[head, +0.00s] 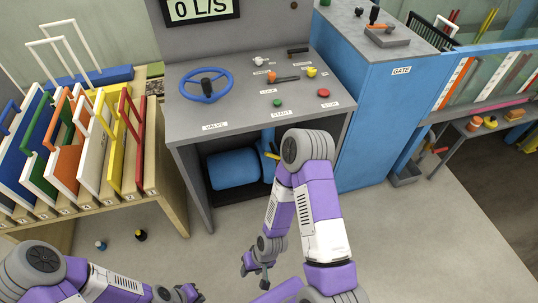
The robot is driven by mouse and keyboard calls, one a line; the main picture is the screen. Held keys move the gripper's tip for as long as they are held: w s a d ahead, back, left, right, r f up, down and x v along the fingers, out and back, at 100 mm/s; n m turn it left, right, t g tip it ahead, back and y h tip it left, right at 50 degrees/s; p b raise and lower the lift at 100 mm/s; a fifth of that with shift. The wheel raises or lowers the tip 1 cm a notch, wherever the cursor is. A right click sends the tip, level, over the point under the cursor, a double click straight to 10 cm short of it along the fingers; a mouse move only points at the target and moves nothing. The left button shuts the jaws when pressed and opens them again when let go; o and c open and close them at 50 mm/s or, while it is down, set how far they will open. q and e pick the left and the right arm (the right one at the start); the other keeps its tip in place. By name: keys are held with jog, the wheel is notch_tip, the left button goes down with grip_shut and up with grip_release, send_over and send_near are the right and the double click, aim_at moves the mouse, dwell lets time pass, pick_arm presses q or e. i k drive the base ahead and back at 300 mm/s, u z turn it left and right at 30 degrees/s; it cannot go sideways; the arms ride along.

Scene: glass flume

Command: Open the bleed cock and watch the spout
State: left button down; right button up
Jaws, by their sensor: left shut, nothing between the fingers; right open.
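No label that I can read names a bleed cock or a spout. Under the grey console, a small yellow piece (271,155) shows beside a blue pipe and a blue rounded body (234,169); I cannot tell whether it is the cock's handle. My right arm's elbow hides part of that space. My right gripper (256,272) is open and empty, pointing down over the floor in front of the console. My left gripper (190,294) is shut and empty at the bottom edge, left of the right one. Both are apart from the console.
The console (240,110) carries a blue valve wheel (207,86), levers and green and red buttons. Its display (200,9) reads 0 L/S. A rack of coloured panels (75,150) stands left, a blue cabinet (375,105) right. Two small objects (140,235) lie on the floor.

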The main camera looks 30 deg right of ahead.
aim_at(276, 156)
jog(key=u, duration=1.4)
jog(key=k, duration=0.1)
jog(key=z, duration=2.1)
jog(key=i, duration=1)
jog(key=u, duration=0.2)
